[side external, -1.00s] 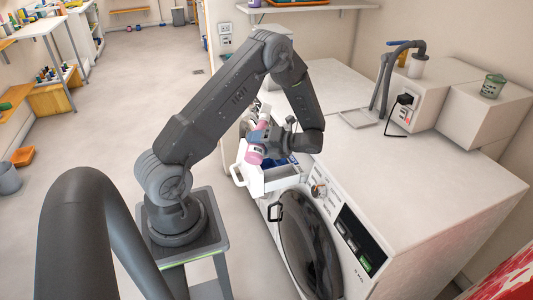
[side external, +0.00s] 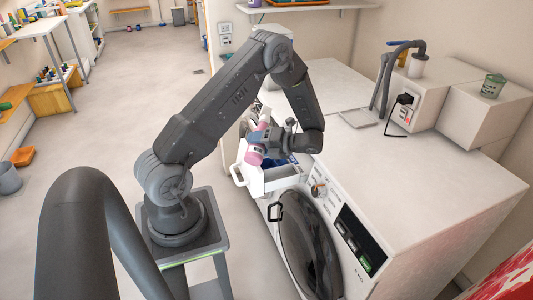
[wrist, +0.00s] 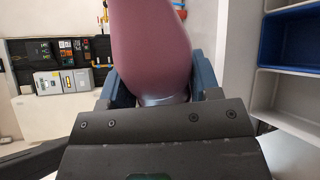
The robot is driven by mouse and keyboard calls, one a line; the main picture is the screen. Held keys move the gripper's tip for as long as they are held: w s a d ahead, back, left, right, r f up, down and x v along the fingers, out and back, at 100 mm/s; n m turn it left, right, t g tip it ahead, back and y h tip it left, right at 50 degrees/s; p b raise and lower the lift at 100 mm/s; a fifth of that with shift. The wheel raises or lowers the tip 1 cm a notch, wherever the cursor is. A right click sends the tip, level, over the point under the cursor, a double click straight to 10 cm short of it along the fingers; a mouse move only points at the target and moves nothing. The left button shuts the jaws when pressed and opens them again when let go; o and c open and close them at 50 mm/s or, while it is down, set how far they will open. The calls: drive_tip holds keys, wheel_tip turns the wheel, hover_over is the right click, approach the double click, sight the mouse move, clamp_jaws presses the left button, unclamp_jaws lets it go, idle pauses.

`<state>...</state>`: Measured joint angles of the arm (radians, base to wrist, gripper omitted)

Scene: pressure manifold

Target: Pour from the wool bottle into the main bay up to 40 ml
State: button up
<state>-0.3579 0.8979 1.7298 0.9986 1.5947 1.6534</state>
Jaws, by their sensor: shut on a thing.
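The wool bottle is pink with a pale label (side external: 254,155). In the wrist view its pink body (wrist: 150,45) fills the upper middle. My gripper (side external: 266,139) is shut around it, with one dark blue finger on each side in the wrist view (wrist: 160,92). The bottle is tilted and held at the open white detergent drawer (side external: 270,182). In the wrist view the drawer (wrist: 258,82) is at the right, with a blue compartment and pale grey ones. The bottle's mouth, any stream and the level in the main bay cannot be made out.
The washing machine (side external: 415,215) stands below and right of the drawer, its round door (side external: 308,245) shut. Much of the white top is clear.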

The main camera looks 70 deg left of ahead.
drive_tip(key=shift+w+a+f+m+h, duration=0.1)
drive_tip(key=shift+a+f+m+h, duration=0.1)
drive_tip(key=shift+f+m, duration=0.2)
drive_tip(key=shift+w+a+f+m+h, duration=0.1)
drive_tip(key=shift+f+m+h, duration=0.15)
drive_tip(key=shift+m, duration=0.15)
idle(2.7)
